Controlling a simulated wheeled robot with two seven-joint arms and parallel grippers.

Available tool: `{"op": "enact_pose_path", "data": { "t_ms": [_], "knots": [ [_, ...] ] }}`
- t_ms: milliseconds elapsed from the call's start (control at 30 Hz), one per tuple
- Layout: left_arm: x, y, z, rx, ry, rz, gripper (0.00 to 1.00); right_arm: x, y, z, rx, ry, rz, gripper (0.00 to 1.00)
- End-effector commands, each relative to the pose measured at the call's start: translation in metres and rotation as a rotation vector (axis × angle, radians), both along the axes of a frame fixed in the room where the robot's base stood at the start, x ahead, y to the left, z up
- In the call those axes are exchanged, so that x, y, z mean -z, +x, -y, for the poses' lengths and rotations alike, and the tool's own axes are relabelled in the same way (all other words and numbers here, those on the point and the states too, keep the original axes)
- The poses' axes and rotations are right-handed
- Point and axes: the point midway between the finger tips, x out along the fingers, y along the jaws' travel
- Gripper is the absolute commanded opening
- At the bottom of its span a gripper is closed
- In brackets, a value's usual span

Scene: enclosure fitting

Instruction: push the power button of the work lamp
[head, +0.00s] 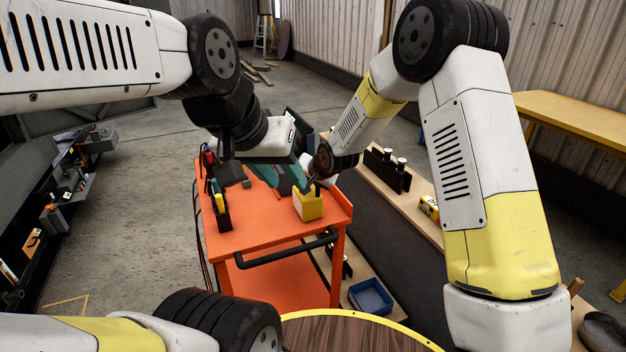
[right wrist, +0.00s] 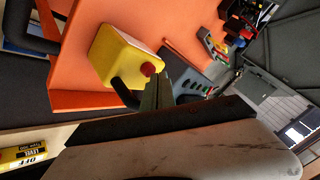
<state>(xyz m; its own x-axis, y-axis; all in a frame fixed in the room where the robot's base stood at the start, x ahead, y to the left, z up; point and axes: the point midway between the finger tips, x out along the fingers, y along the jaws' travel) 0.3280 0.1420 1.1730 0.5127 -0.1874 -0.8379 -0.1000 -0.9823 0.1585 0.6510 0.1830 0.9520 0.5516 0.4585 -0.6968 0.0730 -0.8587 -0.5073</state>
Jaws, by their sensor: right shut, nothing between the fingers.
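A yellow box (head: 308,204) with a pale top, which looks like the work lamp, stands on the orange cart near its right edge. In the right wrist view the lamp (right wrist: 122,58) shows a round red button (right wrist: 147,69) and a dark curved handle. My right gripper (right wrist: 160,84) is shut and empty, its fingertips right beside the red button. I cannot tell whether they touch it. In the head view the right fingers are small and partly hidden by my wrist. My left gripper (head: 236,174) hangs over the cart's left part, and its jaw opening is unclear.
The orange cart top (head: 262,238) is bare in front, with a black handle bar (head: 288,248). A dark tool holder (head: 218,205) stands at its left. A blue bin (head: 371,297) is lower right.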

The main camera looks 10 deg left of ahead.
Motion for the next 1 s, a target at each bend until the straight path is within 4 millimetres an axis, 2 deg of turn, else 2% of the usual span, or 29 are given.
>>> {"op": "enact_pose_path", "data": {
  "t_ms": [1000],
  "knots": [
    [0.0, 0.0, 0.0, 0.0, 0.0, 0.0, 0.36, 0.01, -0.001, 0.0, -0.001, -0.001, -0.003, 0.0]
  ]
}}
